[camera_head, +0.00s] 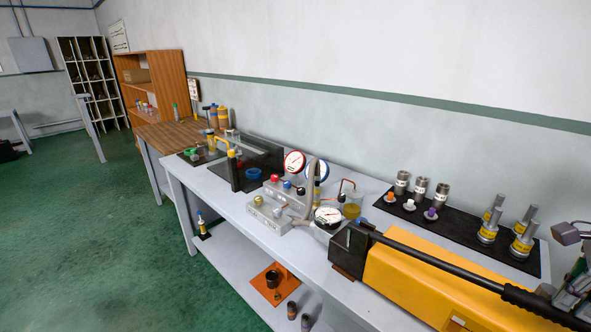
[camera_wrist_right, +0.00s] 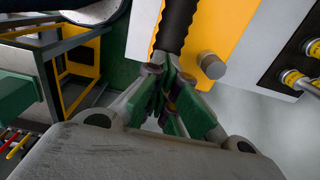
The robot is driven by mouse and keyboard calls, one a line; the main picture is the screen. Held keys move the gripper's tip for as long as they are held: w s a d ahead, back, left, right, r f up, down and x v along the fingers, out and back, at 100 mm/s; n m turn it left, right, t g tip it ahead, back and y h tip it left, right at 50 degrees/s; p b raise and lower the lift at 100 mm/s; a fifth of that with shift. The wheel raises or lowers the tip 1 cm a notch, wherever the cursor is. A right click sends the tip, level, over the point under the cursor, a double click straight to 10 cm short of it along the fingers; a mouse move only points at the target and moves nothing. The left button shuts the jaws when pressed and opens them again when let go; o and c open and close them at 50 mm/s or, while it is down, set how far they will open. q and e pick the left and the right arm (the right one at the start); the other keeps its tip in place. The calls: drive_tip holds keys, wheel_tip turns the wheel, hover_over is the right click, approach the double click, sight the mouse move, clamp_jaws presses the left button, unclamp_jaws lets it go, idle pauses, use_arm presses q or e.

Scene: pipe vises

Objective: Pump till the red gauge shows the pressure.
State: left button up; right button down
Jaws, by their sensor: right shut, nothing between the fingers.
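The red-rimmed gauge (camera_head: 294,163) stands on the bench behind the valve blocks; its needle is too small to read surely. The yellow pump (camera_head: 415,280) lies at the front right of the bench. Its long black lever (camera_head: 440,262) slopes down to a ribbed grip (camera_head: 540,303), low at the right edge. My right gripper (camera_head: 562,296) is at the right edge beside this grip. In the right wrist view its green-padded fingers (camera_wrist_right: 168,97) are shut and empty, close to the grip's end (camera_wrist_right: 177,28); I cannot tell if they touch. My left gripper is not in view.
A blue-rimmed gauge (camera_head: 317,171) and a white-faced gauge (camera_head: 328,216) are near the red one. Valve blocks (camera_head: 268,213) stand in front. A black mat (camera_head: 455,240) with metal fittings lies behind the pump. The green floor left of the bench is clear.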

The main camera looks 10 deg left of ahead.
drive_tip(key=shift+w+a+r+p, duration=0.1)
drive_tip(key=shift+a+r+p, duration=0.1)
drive_tip(key=shift+r+p, duration=0.4)
drive_tip(key=shift+w+a+r+p, duration=0.1)
drive_tip(key=shift+a+r+p, duration=0.15)
drive_tip(key=shift+r, duration=0.6)
